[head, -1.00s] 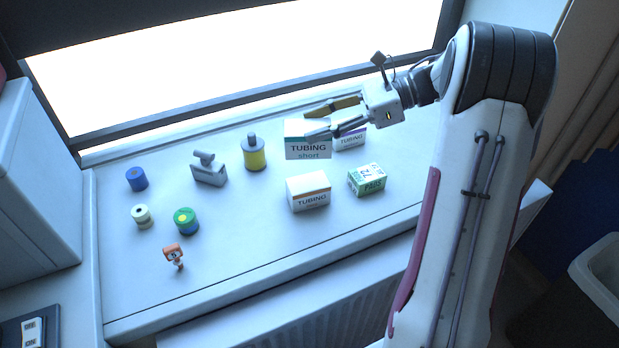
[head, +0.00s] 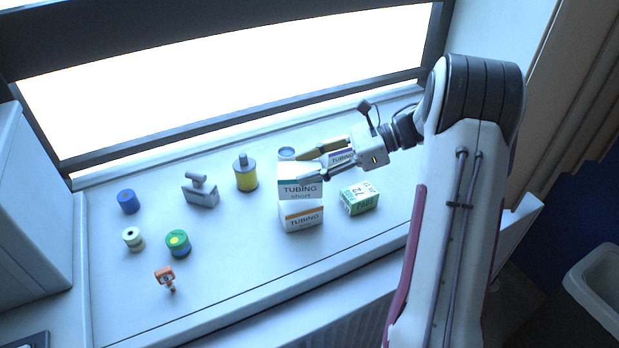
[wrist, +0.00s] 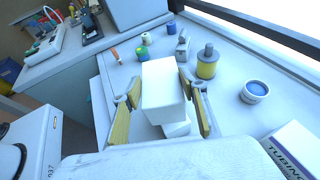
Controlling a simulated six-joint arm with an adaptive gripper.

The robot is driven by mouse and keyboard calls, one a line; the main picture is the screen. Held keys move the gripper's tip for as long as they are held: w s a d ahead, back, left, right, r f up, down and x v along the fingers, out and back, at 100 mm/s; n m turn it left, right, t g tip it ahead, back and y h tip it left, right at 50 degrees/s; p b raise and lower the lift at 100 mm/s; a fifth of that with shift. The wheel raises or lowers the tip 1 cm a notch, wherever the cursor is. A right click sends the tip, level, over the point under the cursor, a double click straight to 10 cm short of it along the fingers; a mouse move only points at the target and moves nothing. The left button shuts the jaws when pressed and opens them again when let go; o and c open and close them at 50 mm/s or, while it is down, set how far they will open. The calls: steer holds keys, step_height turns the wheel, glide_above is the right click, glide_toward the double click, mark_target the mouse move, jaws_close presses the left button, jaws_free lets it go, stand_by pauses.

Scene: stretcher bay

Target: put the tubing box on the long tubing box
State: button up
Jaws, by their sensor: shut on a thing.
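My gripper (head: 312,166) is shut on the white tubing box with a teal band (head: 300,188), marked "TUBING short". In the wrist view this box (wrist: 162,90) sits between the two fingers. In the head view it appears directly above a white tubing box with an orange band (head: 301,218); I cannot tell whether they touch. The orange-banded box shows partly beneath in the wrist view (wrist: 177,129). Another tubing box, with a purple band (head: 342,158), stands behind the gripper and shows in the wrist view (wrist: 294,150). The small words on both are unreadable, so I cannot tell which is long.
A green-and-white box (head: 359,199) stands just right of the orange-banded box. A round blue-topped container (head: 287,153) is behind the held box. A yellow bottle (head: 246,174), a grey object (head: 201,190) and several small items stand left. The front middle of the sill is clear.

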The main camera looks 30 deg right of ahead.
steer(key=shift+f, duration=1.85)
steer(key=shift+f, duration=0.15)
steer(key=o, duration=1.1)
steer(key=shift+r, duration=0.2)
steer(key=v, duration=1.2)
